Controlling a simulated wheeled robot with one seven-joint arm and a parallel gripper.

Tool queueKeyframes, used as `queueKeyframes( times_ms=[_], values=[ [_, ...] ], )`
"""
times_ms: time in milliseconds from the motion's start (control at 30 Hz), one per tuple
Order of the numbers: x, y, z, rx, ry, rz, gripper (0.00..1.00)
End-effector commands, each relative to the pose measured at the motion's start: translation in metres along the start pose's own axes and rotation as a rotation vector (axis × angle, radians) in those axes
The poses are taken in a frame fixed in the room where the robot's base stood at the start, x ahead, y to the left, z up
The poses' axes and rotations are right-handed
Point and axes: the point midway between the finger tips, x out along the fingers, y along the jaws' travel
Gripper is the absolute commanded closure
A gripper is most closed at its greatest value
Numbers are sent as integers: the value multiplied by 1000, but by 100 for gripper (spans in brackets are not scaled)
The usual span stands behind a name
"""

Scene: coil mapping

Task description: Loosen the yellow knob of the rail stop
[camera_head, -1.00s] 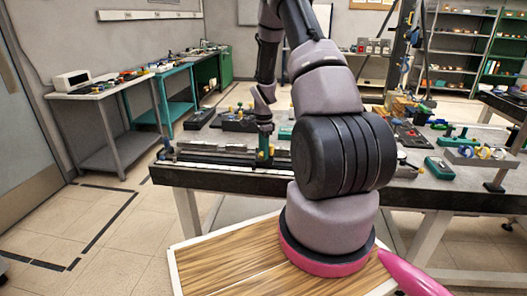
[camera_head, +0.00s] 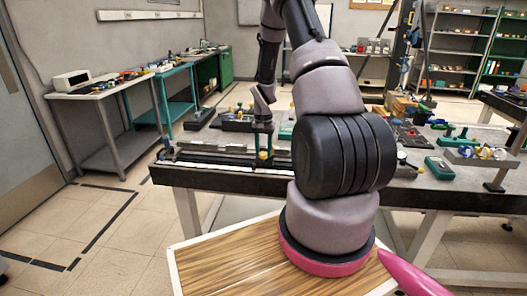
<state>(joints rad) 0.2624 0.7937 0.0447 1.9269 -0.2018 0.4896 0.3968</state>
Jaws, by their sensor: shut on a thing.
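The rail stop (camera_head: 264,142) is a small teal-green block standing on the long rail at the front left of the workbench. Its yellow knob (camera_head: 264,154) shows low on the near side. My gripper (camera_head: 263,148) points down from above with its fingers at the rail stop. It is shut on the yellow knob. The fingers are small and dark here, and the exact contact is hard to make out.
The rail (camera_head: 218,155) runs along the front left of the workbench (camera_head: 230,181). Fixtures and parts stand behind it. A green box (camera_head: 440,168) and a ring holder (camera_head: 480,155) are at the right. My arm hides the bench middle.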

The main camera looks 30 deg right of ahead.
Motion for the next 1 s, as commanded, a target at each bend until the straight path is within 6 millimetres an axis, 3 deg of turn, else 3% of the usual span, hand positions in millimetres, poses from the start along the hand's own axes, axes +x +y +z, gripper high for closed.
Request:
queueKeyframes(
  times_ms=[400, 1000],
  values=[
    [0, 0, -1, -262, 2, 0, 100],
    [-1, 0, -1, -333, 3, 0, 100]
  ],
)
